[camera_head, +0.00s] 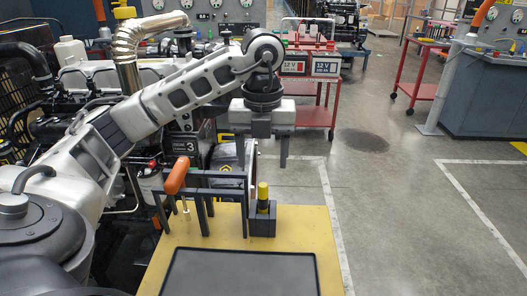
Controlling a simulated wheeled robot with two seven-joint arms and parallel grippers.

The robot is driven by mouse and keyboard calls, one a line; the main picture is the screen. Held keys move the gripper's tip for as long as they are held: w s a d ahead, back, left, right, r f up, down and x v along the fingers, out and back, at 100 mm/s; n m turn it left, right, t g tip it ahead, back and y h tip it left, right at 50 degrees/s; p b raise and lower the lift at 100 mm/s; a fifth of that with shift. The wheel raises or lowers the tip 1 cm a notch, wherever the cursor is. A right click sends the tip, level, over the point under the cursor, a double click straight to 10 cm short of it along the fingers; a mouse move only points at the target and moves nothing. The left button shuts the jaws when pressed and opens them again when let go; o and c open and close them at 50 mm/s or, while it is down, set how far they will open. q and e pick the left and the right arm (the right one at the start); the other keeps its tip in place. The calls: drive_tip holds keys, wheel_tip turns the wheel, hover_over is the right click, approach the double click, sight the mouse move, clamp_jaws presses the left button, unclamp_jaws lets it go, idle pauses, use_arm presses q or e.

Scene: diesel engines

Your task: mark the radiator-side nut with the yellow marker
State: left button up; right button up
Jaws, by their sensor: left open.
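A yellow marker (262,192) stands upright in a small dark holder (262,222) on a yellow-topped table (310,235). My left gripper (262,160) hangs above the marker with its fingers pointing down. It is open and empty, apart from the marker. The engine (92,78) stands at the left, partly hidden behind my left arm. I cannot make out the radiator-side nut. My right gripper is not in view.
A dark rack (210,183) with an orange-handled tool (177,176) stands left of the marker holder. A black tray (240,275) lies at the table's front. A red cart (318,115) with batteries (326,67) is behind.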

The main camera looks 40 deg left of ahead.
sight(263, 185)
use_arm(q)
drive_tip(key=shift+f+b, duration=0.35)
drive_tip(key=shift+f, duration=0.45)
drive_tip(key=shift+f+b, duration=0.8)
drive_tip(key=shift+f, duration=0.05)
wheel_tip(263, 185, down, 3)
drive_tip(key=shift+f+b, duration=0.1)
drive_tip(key=shift+b, duration=1)
drive_tip(key=shift+f+b, duration=0.55)
drive_tip(key=shift+f, duration=0.25)
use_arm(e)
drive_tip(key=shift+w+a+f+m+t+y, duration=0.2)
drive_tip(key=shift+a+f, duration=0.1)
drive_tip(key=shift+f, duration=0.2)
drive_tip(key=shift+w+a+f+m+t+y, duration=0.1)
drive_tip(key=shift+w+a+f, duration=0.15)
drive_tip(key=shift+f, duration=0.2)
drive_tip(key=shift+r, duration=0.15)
use_arm(q)
clamp_jaws()
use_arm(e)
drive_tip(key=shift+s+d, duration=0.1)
